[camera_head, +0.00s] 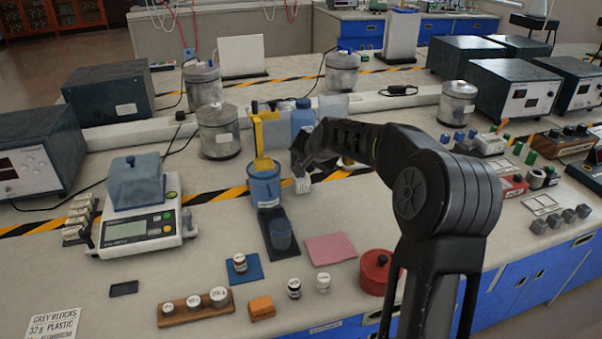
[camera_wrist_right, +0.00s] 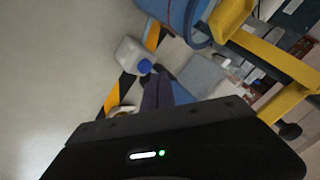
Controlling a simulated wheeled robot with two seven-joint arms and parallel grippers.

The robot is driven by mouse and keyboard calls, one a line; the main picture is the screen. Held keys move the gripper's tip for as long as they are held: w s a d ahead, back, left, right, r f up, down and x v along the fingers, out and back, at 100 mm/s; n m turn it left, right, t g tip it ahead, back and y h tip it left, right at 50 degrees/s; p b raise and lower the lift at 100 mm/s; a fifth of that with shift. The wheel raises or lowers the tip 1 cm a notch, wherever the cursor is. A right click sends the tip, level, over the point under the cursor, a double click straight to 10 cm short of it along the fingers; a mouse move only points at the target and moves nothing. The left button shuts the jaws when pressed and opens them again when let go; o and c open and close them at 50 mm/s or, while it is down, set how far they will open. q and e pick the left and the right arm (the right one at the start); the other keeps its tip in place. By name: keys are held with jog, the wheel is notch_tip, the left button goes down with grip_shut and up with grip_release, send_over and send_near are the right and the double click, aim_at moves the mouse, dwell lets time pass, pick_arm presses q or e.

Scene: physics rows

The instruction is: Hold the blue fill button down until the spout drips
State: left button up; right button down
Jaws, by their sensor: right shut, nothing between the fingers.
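A blue cylindrical vessel (camera_head: 264,186) with a yellow frame (camera_head: 263,140) stands mid-bench. A clear blue cup (camera_head: 282,235) stands on the dark tray (camera_head: 268,219) in front of it. My right gripper (camera_head: 301,166) is just right of the vessel, shut with nothing in it; its dark fingers (camera_wrist_right: 163,92) also show in the right wrist view. There, the vessel (camera_wrist_right: 175,14) and yellow frame (camera_wrist_right: 265,52) are at the top, apart from the fingers. I cannot make out the blue fill button or the spout, nor any drip. My left gripper is out of view.
A blue bottle (camera_head: 303,116) stands behind the vessel. A scale (camera_head: 140,228) is at left, a red round container (camera_head: 376,272) at front right. A pink cloth (camera_head: 330,248) and small jars (camera_head: 294,288) lie in front.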

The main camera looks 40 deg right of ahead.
dwell(0.4)
jog(key=shift+f+b, duration=0.35)
jog(key=shift+f, duration=0.1)
jog(key=shift+f+b, duration=0.4)
jog(key=shift+f, duration=0.05)
dwell(0.6)
dwell(3.2)
jog(key=shift+r+p, duration=0.7)
jog(key=shift+r, duration=0.25)
jog(key=shift+r+p, duration=1.9)
jog(key=shift+r, duration=0.6)
jog(key=shift+f, duration=0.1)
